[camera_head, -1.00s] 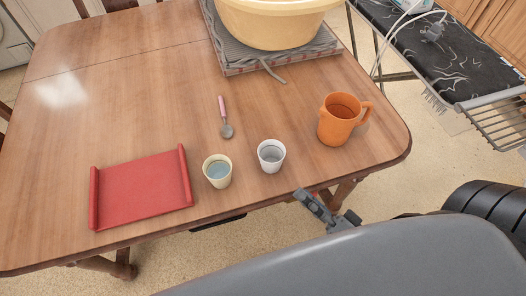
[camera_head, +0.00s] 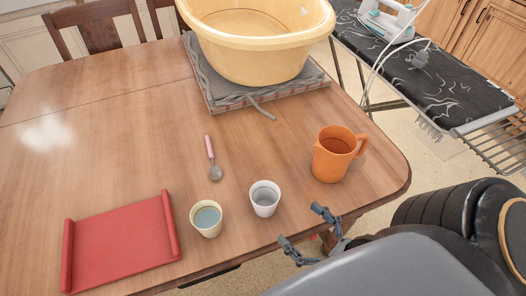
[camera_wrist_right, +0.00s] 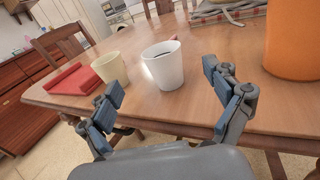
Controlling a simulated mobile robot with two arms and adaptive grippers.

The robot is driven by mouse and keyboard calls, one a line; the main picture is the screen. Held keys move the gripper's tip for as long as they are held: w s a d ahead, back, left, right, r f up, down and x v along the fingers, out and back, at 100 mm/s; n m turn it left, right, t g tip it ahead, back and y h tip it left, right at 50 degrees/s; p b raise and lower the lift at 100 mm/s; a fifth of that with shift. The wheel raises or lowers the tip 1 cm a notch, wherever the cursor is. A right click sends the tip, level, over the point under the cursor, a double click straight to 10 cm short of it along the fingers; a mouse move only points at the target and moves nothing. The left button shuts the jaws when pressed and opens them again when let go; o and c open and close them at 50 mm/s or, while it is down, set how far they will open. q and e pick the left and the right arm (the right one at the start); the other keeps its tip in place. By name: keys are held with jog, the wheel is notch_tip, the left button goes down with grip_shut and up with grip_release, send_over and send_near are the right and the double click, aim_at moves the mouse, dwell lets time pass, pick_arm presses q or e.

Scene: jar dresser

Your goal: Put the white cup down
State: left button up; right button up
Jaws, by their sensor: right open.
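The white cup (camera_head: 264,199) stands upright on the wooden table (camera_head: 110,150) near its front edge. In the right wrist view the white cup (camera_wrist_right: 163,65) is ahead of the fingers and between them in the picture, not touched. My right gripper (camera_head: 303,229) is open and empty at the table's front edge, to the right of and nearer than the cup. Both its fingers show in the right wrist view (camera_wrist_right: 167,98). My left gripper is not in view.
A cream cup (camera_head: 207,219) stands just left of the white cup, with a red tray (camera_head: 120,243) further left. An orange mug (camera_head: 334,155) is to the right. A spoon (camera_head: 213,165) lies behind the cups, and a yellow tub (camera_head: 255,50) stands at the back.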

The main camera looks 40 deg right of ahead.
jog(key=p, duration=0.2)
send_near(256, 186)
jog(key=shift+w+r, duration=0.4)
jog(key=shift+w+a+f+p, duration=0.1)
jog(key=shift+w+a+p, duration=0.1)
jog(key=shift+w, duration=0.85)
jog(key=shift+w+a+f+p, duration=0.1)
jog(key=shift+w+a+f, duration=0.05)
jog(key=shift+w, duration=0.85)
jog(key=shift+w+a+f+p, duration=0.1)
jog(key=shift+w+a, duration=0.1)
jog(key=shift+w, duration=0.85)
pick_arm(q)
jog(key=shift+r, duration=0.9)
pick_arm(e)
jog(key=shift+c, duration=0.4)
jog(key=c, duration=1.1)
jog(key=shift+c, duration=0.2)
jog(key=shift+r, duration=0.1)
